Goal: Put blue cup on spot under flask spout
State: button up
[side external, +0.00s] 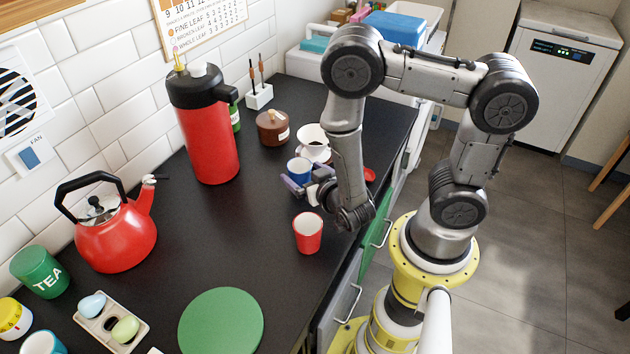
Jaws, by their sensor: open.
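The blue cup (298,172) stands upright on the dark worktop, right of the flask. My gripper (303,183) is low at the cup, its fingers open and spread around or just beside it. I cannot tell whether they touch it, and part of the cup's lower side is hidden. The flask (211,140) is tall and red with a black top, and stands near the tiled wall. Its black spout (232,93) points right. The worktop below the spout is bare of cups, and no marked spot can be made out there.
A white cup (313,137) and a brown lidded pot (272,128) stand behind the blue cup. A red cup (308,233) stands in front of my gripper. A green bottle (235,117) is beside the flask. A red kettle (115,238) is at left. The worktop between flask and blue cup is clear.

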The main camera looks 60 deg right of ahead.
jog(key=shift+v, duration=3.15)
jog(key=shift+w+a, duration=0.15)
jog(key=shift+a, duration=0.05)
jog(key=w+a+y, duration=0.1)
jog(key=w+a+g+y, duration=0.1)
jog(key=a, duration=0.1)
jog(key=shift+m, duration=0.3)
jog(key=w+a+r+n+g+y, duration=0.1)
jog(key=a+r+n+g+y, duration=0.15)
jog(key=a+r+y, duration=0.75)
jog(key=s+d+r+n+g+h, duration=0.1)
jog(key=s+d+r+n+h, duration=0.1)
jog(key=s+d+r, duration=0.3)
jog(key=s+d+r+n+g+h, duration=0.1)
jog(key=s+d+r+n+h, duration=0.1)
jog(key=s+r, duration=0.4)
jog(key=s+d+n, duration=0.1)
jog(key=s+d, duration=0.1)
jog(key=s, duration=0.1)
jog(key=shift+s+d, duration=0.25)
jog(key=shift+d, duration=0.1)
jog(key=shift+g, duration=0.25)
